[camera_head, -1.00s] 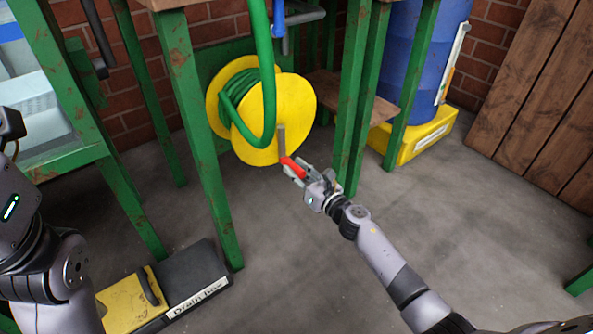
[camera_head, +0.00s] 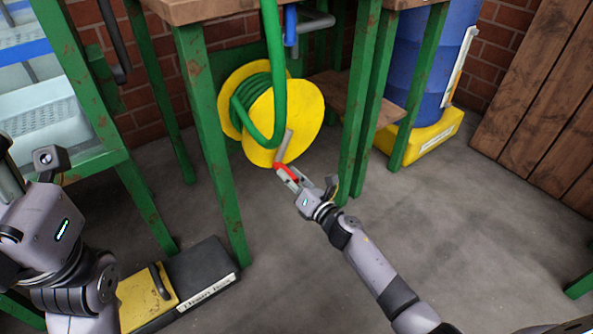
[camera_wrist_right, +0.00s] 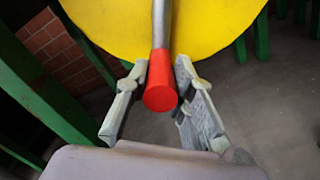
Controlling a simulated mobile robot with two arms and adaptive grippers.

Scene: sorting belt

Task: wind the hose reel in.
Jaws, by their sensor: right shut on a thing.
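The hose reel (camera_head: 300,105) has yellow discs with green hose (camera_head: 250,100) wound between them. It sits under the workbench, and a loop of hose hangs down in front of it from above. A grey crank arm (camera_head: 284,147) on its front face slants down to a red grip (camera_head: 287,172). My right gripper (camera_head: 291,177) is shut on the red grip. In the right wrist view the red grip (camera_wrist_right: 160,96) lies between the two fingers, its end towards the camera. My left arm is at the left edge; its fingers are not clearly visible.
Green bench legs (camera_head: 362,110) stand close on the right of the reel, and another leg (camera_head: 212,150) on its left. A blue drum (camera_head: 430,60) stands on a yellow base behind. A black and yellow drain box (camera_head: 205,270) lies on the floor.

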